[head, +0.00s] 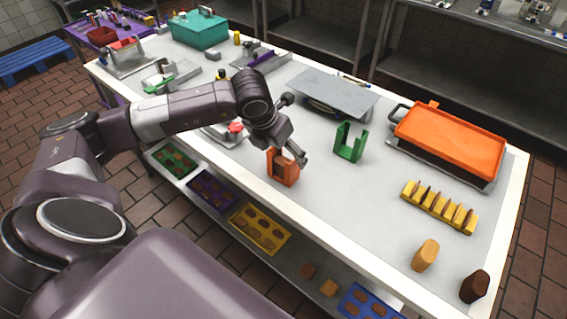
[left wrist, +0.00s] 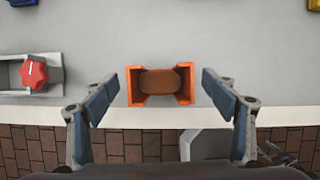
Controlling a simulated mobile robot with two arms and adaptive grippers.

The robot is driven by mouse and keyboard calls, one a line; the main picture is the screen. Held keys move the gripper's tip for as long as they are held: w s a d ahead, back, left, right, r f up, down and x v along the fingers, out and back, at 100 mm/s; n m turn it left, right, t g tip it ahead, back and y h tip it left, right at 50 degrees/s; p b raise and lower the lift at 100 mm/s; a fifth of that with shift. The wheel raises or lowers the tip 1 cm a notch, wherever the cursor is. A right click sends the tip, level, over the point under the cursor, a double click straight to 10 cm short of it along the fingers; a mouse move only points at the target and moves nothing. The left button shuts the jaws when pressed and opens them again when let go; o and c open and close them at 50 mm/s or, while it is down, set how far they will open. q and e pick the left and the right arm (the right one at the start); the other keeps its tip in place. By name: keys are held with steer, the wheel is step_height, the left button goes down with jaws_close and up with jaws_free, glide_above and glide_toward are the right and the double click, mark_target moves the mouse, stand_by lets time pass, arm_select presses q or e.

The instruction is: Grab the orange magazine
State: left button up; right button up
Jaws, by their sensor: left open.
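The orange magazine (head: 283,168) stands upright on the white table near its front edge. In the left wrist view the orange magazine (left wrist: 137,86) holds a brown oval piece (left wrist: 160,82). My left gripper (head: 290,158) is directly over it. In the left wrist view my left gripper (left wrist: 160,88) is open, with one finger on each side of the magazine and a gap visible on both sides. My right gripper is in neither view.
A green holder (head: 349,143) stands to the right of the magazine. A grey fixture with a red knob (left wrist: 34,73) is on the left in the wrist view. A yellow rack (head: 440,207) and an orange-lidded box (head: 450,140) are farther right. Clear tabletop surrounds the magazine.

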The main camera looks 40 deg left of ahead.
arm_select(q)
steer(key=shift+w+f, duration=0.1)
steer(key=shift+f, duration=0.1)
steer(key=shift+r, duration=0.1)
steer(key=c, duration=1.7)
steer(key=shift+c, duration=0.2)
